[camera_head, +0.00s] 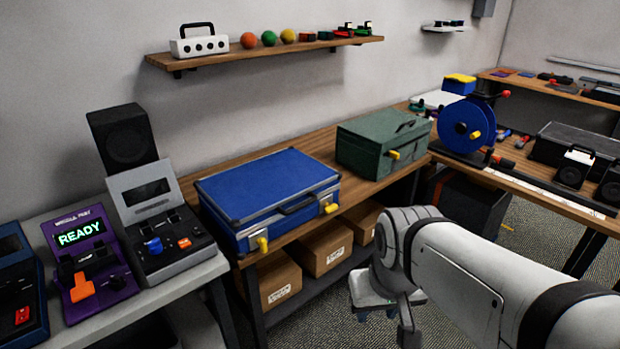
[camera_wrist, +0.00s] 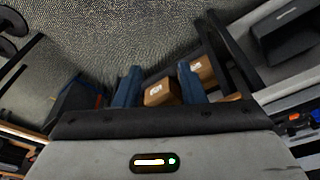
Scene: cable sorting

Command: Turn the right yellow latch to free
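A blue case (camera_head: 265,190) with a dark handle (camera_head: 298,205) on its front lies closed on the wooden bench. Its right yellow latch (camera_head: 331,208) is at the right end of the front face. Its left yellow latch (camera_head: 262,245) is near the front left corner. Neither latch's exact angle is clear at this size. My gripper (camera_wrist: 159,66) shows two blue fingers set apart with nothing between them in the wrist view. My arm is in front of the bench, to the right of and below the case, apart from it. The case is not recognisable in the wrist view.
A green box (camera_head: 370,145) with a yellow latch stands right of the case. Cardboard boxes (camera_head: 323,250) sit on the shelf beneath; one also shows in the wrist view (camera_wrist: 158,93). A purple READY device (camera_head: 90,260) stands at left. A wooden wall shelf (camera_head: 260,50) hangs above.

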